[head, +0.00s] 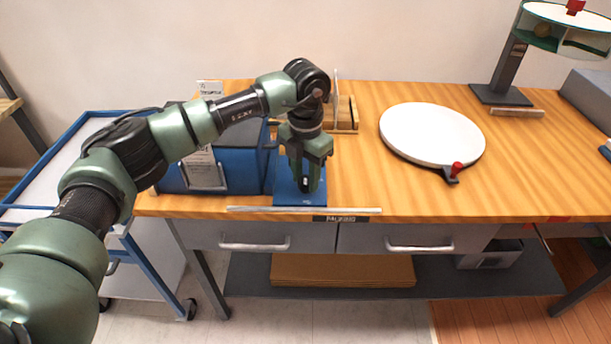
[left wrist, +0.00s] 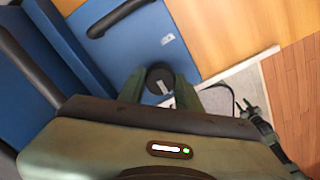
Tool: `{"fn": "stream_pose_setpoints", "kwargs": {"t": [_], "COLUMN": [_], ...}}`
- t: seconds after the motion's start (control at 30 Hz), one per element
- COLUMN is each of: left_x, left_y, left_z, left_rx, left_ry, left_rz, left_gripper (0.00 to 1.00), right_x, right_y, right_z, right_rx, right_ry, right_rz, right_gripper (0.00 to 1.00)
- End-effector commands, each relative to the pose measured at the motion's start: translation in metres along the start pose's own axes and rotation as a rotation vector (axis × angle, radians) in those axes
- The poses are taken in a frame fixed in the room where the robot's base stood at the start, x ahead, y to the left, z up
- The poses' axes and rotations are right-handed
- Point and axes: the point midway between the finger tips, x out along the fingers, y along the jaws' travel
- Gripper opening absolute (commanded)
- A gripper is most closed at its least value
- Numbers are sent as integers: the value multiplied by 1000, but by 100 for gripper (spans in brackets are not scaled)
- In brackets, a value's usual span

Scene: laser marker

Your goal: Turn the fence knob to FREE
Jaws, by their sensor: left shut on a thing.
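My left gripper (head: 306,190) points straight down over a blue base plate (head: 288,197) at the front edge of the workbench. In the left wrist view its fingers (left wrist: 160,92) are shut on a dark round knob, the fence knob (left wrist: 160,76), with a small pale mark by it. The knob is hidden behind the gripper in the head view, and its lettering is too small to read. A dark bar (left wrist: 118,17) lies on the blue plate in the left wrist view. My right gripper is not in view.
A blue box-like machine (head: 226,172) stands left of the gripper. A white round turntable (head: 432,132) with a red-knobbed lever (head: 455,170) sits to the right. A wooden holder (head: 346,118) stands behind. The wooden bench top (head: 355,185) is clear between gripper and turntable.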

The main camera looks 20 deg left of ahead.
Motion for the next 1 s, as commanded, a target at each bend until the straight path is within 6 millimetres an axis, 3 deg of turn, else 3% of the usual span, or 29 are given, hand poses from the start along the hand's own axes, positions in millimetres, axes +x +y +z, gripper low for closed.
{"fn": "stream_pose_setpoints", "kwargs": {"t": [0.07, 0.1, 0.17, 0.53, 1.0], "left_x": [-3, -3, -3, -6, -74], "left_y": [1, 1, 1, 0, 1], "left_z": [2, 2, 2, 1, 2], "left_rx": [0, 0, 0, -1, -2], "left_ry": [-8, -8, -7, -5, -6], "left_rz": [1, 1, 1, 1, 1], "left_gripper": [0, 45, 55, 55, 55], "right_x": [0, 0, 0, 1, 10], "right_y": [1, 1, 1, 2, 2], "right_z": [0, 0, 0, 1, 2], "right_rx": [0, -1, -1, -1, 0], "right_ry": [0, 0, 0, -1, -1], "right_rz": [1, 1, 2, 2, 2], "right_gripper": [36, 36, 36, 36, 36]}}
